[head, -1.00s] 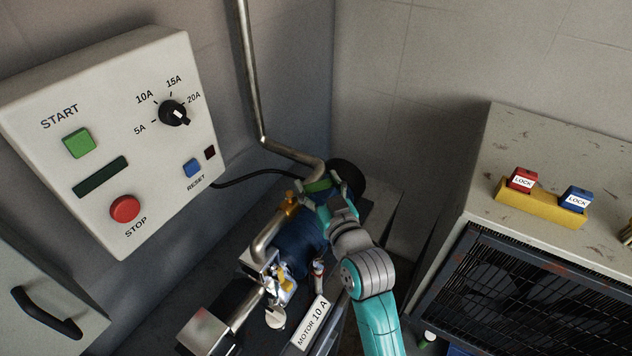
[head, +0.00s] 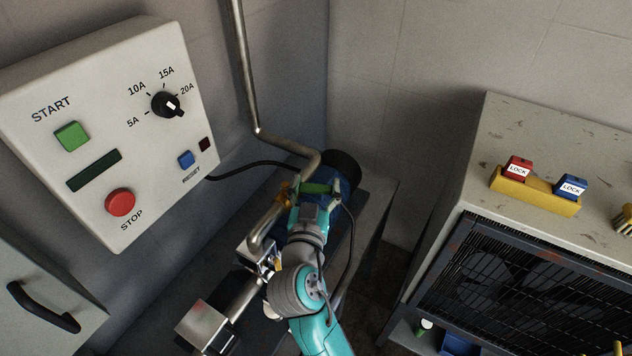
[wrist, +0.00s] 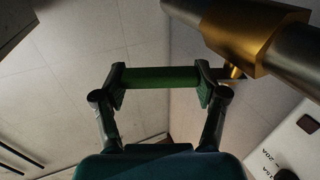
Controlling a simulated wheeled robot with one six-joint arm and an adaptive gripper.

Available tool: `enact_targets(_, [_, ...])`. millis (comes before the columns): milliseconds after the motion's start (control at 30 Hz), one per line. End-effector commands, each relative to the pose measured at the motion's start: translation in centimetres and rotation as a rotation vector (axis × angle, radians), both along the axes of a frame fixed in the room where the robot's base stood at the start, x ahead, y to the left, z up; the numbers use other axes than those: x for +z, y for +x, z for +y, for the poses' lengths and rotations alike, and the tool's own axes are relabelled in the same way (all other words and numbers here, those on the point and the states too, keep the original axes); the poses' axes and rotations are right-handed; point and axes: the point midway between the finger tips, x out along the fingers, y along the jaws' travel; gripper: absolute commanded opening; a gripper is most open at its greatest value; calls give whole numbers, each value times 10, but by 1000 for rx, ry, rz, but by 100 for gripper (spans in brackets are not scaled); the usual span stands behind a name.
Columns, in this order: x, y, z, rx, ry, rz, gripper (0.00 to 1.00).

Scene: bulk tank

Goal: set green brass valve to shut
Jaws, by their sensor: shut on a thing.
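The green brass valve has a brass body (head: 284,193) on a metal pipe beside the blue motor. The body shows large at the upper right of the wrist view (wrist: 255,38). Its green handle (wrist: 160,77) lies crosswise between my fingertips, with a finger pad at each end. In the head view the handle (head: 320,188) sticks out to the right of the body, at an angle to the pipe. My gripper (wrist: 161,80) is shut on this handle. My wrist and arm hide part of the motor and the lower pipework in the head view.
A control panel (head: 105,140) with START and STOP buttons is at the left. The pipe (head: 243,75) rises along the wall. A grille cabinet (head: 590,160) with a yellow lock holder (head: 533,192) stands at the right. A black cable runs behind the valve.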

Motion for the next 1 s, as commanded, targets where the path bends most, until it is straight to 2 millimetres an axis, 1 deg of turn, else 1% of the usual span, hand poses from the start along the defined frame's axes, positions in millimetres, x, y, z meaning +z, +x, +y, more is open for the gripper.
enact_targets(33, [-1, -2, 3, -22, -1, 2, 9])
enact_targets(200, [-1, -7, 4, -110, 1, 2, 9])
enact_targets(500, [-1, -13, 5, -212, -1, 3, 9])
enact_targets(1000, [-2, -14, 5, -237, -1, 6, 9])
